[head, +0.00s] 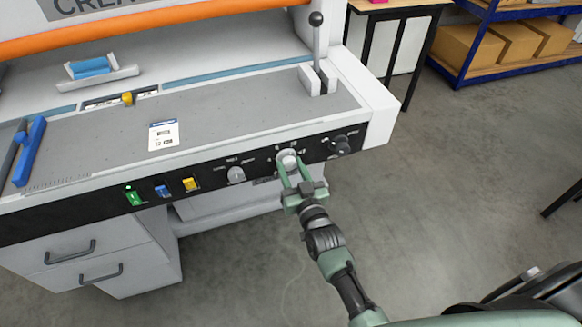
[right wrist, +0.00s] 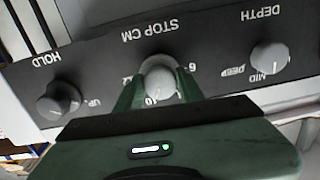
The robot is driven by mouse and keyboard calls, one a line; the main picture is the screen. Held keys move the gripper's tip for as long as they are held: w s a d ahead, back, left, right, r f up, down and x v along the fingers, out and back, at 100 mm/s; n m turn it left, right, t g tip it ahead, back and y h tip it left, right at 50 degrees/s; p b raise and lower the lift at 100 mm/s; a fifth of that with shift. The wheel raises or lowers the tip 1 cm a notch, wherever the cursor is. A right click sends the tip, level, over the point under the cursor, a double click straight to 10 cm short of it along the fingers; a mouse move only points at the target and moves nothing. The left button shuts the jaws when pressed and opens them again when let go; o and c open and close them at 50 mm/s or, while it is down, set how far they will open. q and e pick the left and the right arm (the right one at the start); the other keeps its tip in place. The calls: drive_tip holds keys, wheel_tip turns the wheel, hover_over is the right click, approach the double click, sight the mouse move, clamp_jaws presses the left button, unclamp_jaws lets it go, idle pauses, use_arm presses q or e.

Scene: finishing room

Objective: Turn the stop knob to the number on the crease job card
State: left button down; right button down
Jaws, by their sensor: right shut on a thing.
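The stop knob (head: 288,158) is a pale round knob on the black front panel of the creasing machine. My right gripper (head: 289,167) is shut on it, with one green finger on each side. In the right wrist view the stop knob (right wrist: 159,77) sits between the fingers below the upside-down label "STOP CM". Numbers show around it, such as a 6 and a 10, but the fingers hide part of the scale and I cannot tell the pointer's setting. The job card (head: 163,134) lies flat on the grey bed; its print is too small to read surely. My left gripper is out of view.
The depth knob (head: 236,174) is left of the stop knob and the dark hold knob (head: 341,145) is right of it. Green (head: 133,196), blue (head: 162,191) and yellow (head: 190,184) switches are further left. A lever (head: 316,45) stands at the bed's right end.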

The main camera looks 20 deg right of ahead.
drive_tip(key=m+p, duration=0.1)
drive_tip(key=m, duration=0.4)
drive_tip(key=shift+a+m, duration=0.1)
drive_tip(key=shift+m, duration=0.3)
drive_tip(key=m, duration=0.5)
drive_tip(key=shift+m, duration=0.3)
drive_tip(key=c, duration=0.9)
unclamp_jaws()
drive_tip(key=s, duration=0.8)
